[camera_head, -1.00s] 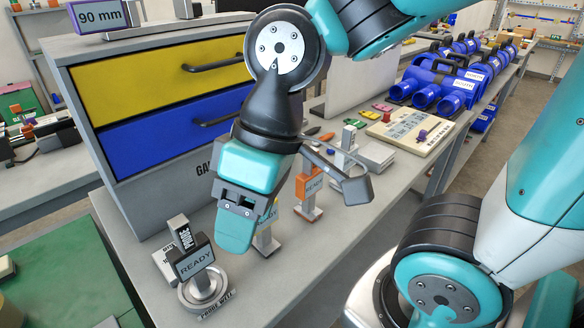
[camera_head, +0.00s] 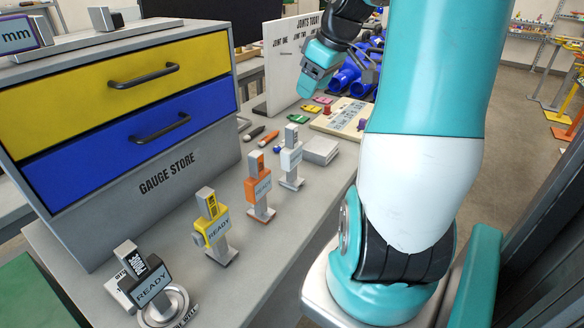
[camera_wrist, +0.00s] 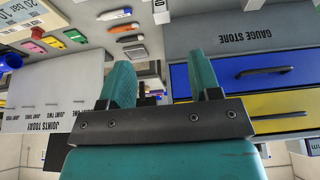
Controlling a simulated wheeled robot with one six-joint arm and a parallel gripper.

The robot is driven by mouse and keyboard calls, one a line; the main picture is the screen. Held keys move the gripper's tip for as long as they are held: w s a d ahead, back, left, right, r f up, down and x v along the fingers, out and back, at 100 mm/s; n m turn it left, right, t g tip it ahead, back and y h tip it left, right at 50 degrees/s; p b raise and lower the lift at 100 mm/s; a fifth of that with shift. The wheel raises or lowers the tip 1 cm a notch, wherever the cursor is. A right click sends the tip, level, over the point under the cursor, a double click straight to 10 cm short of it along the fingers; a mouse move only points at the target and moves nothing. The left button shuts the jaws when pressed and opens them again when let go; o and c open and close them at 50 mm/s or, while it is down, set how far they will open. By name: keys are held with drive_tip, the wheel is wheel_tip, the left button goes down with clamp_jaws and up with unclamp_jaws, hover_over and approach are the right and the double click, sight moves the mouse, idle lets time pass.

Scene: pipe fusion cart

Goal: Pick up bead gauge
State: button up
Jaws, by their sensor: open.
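Several small upright gauges stand in a row on the grey bench. I cannot read which is the bead gauge. My gripper (camera_head: 310,88) is over the back of the bench, near the white joints board and beyond the gauges. In the wrist view its two teal fingers (camera_wrist: 160,68) are apart with nothing between them.
The gauge store (camera_head: 175,160) has shut yellow (camera_head: 90,87) and blue (camera_head: 100,150) drawers. The joints board (camera_head: 284,62) stands behind. A cream panel (camera_head: 340,120), a grey block (camera_head: 320,151) and small coloured items lie beyond the gauges. Blue pipe fittings (camera_head: 348,78) sit further back.

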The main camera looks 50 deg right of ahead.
sight(293, 126)
drive_tip(key=p+x, duration=0.2)
drive_tip(key=x, duration=1.3)
drive_tip(key=shift+w+a+f, duration=0.1)
drive_tip(key=shift+f, duration=0.25)
clamp_jaws()
